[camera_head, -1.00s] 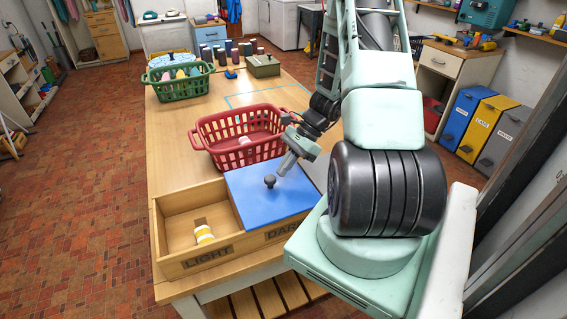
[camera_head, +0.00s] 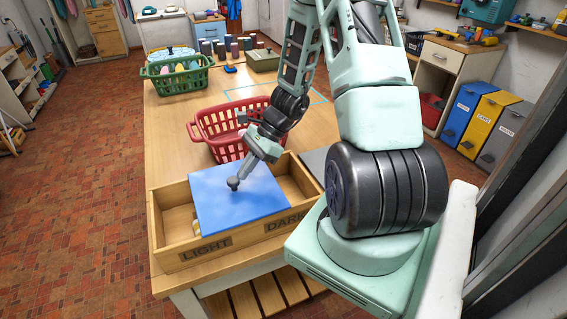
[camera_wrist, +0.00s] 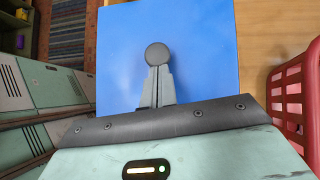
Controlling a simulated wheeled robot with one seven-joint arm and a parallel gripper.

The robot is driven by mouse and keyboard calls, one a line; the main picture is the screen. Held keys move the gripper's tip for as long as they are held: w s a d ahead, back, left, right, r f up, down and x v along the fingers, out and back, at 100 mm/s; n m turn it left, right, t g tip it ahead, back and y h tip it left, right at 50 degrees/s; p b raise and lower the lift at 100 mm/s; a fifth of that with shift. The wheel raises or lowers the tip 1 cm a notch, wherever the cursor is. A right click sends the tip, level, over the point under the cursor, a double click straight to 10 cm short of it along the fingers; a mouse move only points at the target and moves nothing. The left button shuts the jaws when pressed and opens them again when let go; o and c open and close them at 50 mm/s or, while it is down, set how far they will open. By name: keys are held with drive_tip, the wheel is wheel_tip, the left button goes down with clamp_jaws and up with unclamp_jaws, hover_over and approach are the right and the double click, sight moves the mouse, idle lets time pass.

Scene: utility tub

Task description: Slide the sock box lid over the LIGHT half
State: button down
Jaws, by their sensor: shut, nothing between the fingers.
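The wooden sock box (camera_head: 170,257) stands at the near end of the table, with LIGHT on its left front and DARK on its right front. The blue lid (camera_head: 245,205) lies across the middle of the box, over much of the LIGHT half and part of the DARK half. Open strips show at both ends. A yellow-and-white sock (camera_head: 196,228) shows partly at the lid's left edge. My gripper (camera_head: 240,177) is shut and empty, its fingertips right beside the lid's dark knob (camera_head: 233,183). In the wrist view the knob (camera_wrist: 157,54) sits just beyond the closed fingertips (camera_wrist: 157,72); contact is unclear.
A red basket (camera_head: 215,130) stands close behind the box. A green basket (camera_head: 177,76), several dark cylinders (camera_head: 225,46) and an olive box (camera_head: 262,61) are at the table's far end. A grey flat piece (camera_head: 314,160) lies right of the box.

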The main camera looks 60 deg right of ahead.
drive_tip(key=b, duration=0.2)
hover_over(207, 195)
drive_tip(key=shift+a, duration=0.15)
drive_tip(key=d, duration=0.1)
drive_tip(key=s+d+r, duration=0.1)
drive_tip(key=d, duration=0.1)
drive_tip(key=s+d+p, duration=0.1)
drive_tip(key=d, duration=0.1)
drive_tip(key=shift+d+r, duration=0.15)
drive_tip(key=shift+r, duration=0.25)
drive_tip(key=v, duration=0.8)
drive_tip(key=shift+b, duration=0.45)
drive_tip(key=shift+s, duration=0.1)
